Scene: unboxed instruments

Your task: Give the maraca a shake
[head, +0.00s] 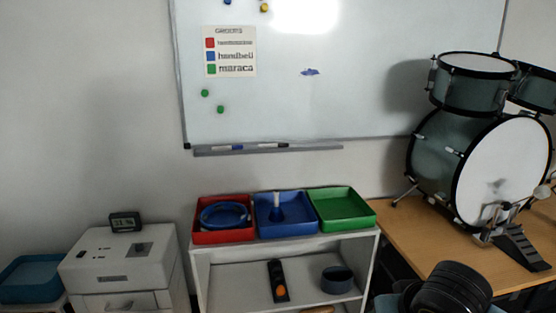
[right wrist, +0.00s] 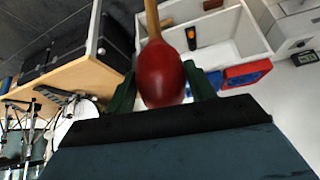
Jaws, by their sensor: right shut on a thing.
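The maraca (right wrist: 162,75) has a red oval head and a wooden handle. It shows in the right wrist view, with the handle pointing to the top of the picture. My right gripper (right wrist: 163,88) is shut on the red head, with one dark green finger on each side. I cannot make out the maraca or this gripper in the head view. My left gripper is in neither view.
A white shelf (head: 201,277) carries a red tray (head: 225,238) with a blue ring, a blue tray (head: 287,231) with a handbell (head: 276,208), and an empty green tray (head: 342,207). A drum kit (head: 478,160) stands on the wooden desk (head: 420,215) at right.

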